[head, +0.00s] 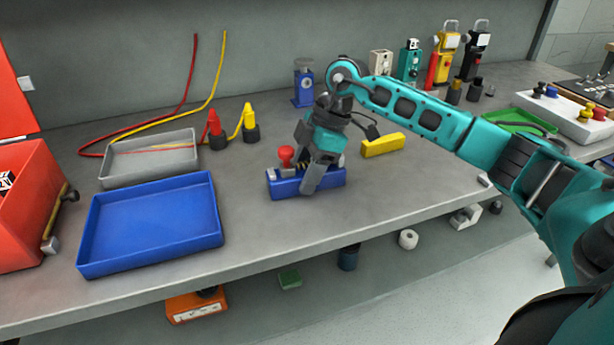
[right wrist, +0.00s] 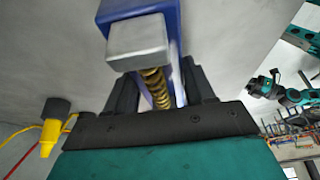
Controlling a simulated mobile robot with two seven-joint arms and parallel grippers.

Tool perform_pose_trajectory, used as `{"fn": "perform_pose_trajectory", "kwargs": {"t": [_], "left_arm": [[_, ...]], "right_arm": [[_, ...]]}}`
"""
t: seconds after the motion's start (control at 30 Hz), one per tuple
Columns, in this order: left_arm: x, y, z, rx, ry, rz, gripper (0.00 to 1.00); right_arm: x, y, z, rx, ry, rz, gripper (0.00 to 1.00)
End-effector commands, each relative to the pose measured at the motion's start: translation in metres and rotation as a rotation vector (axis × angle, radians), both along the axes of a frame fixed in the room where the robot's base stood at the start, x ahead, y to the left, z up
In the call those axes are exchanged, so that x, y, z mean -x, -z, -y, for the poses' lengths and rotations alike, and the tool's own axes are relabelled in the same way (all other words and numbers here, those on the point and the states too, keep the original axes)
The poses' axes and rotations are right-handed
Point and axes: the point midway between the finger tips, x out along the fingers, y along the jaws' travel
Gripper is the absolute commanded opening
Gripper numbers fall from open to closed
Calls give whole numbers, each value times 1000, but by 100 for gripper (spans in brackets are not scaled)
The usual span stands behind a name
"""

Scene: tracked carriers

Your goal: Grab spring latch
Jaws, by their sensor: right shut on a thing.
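The spring latch (head: 331,178) has a blue body and a red knob (head: 286,155), and lies on the grey bench near its front edge. My right gripper (head: 309,180) reaches down over its middle and is shut on it. In the right wrist view the blue latch body (right wrist: 172,12), a grey block (right wrist: 138,42) and a brass coil spring (right wrist: 158,88) show between the fingers of my right gripper (right wrist: 162,92). The fingers hide part of the latch. My left gripper is not in the head view.
A blue tray (head: 150,262) and a grey tray (head: 150,180) stand to the left. A yellow block (head: 383,145) lies just right of the gripper. Bench in front is clear.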

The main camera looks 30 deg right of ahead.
Motion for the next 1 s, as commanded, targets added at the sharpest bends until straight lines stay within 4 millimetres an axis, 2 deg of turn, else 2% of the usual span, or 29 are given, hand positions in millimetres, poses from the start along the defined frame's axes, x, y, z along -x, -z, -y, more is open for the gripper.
{"fn": "perform_pose_trajectory", "kwargs": {"t": [0.03,0.3,0.67,0.87,1.0], "left_arm": [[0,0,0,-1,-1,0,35],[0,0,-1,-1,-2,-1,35],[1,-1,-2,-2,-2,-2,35],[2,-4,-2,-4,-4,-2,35],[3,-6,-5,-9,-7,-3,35]], "right_arm": [[0,0,0,0,0,1,28],[-1,-2,0,-1,0,4,3],[-1,-9,0,-1,1,6,3],[-1,-35,0,-2,0,8,3],[-2,-70,0,-1,1,10,3]]}}
